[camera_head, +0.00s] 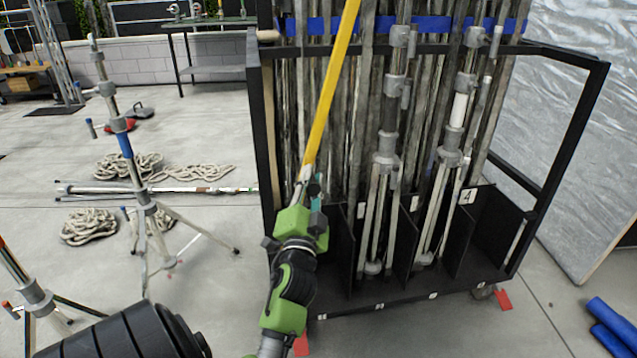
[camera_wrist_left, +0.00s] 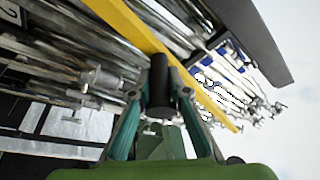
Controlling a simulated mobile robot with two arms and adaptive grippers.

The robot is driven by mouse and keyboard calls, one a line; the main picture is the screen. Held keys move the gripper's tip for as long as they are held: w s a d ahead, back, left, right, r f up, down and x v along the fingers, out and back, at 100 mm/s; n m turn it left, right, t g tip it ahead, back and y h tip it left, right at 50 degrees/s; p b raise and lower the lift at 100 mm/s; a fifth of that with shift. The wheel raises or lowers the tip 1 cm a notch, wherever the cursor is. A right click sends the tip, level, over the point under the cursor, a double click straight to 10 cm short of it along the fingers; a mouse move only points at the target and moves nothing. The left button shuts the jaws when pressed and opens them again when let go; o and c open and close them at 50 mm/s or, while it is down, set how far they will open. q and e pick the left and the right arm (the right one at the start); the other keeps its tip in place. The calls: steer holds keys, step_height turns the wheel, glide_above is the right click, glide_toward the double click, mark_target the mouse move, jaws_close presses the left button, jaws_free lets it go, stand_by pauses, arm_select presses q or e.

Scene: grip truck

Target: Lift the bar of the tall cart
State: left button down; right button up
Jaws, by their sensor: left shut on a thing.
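The tall cart (camera_head: 262,110) is a black frame holding many upright metal poles and stands. A long yellow bar (camera_head: 333,80) slants up in front of its poles; the upper end is out of frame. My green left gripper (camera_head: 306,185) is at the lower end of this bar, in front of the cart's left side. In the left wrist view, the gripper's fingers (camera_wrist_left: 158,100) are shut on a short dark cylinder (camera_wrist_left: 160,82). The yellow bar (camera_wrist_left: 135,35) crosses just beyond it; whether the two are joined I cannot tell. My right gripper is not in view.
A metal tripod stand (camera_head: 140,190) is on the floor left of the cart, with coiled ropes (camera_head: 90,227) near it. A wrapped panel (camera_head: 580,130) leans at the right. Blue rolls (camera_head: 610,320) lie at the lower right.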

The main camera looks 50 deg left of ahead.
arm_select(q)
steer(key=shift+f, duration=0.1)
steer(key=c, duration=1.9)
jaws_free()
step_height(320, 180, up, 10)
steer(key=shift+r, duration=0.1)
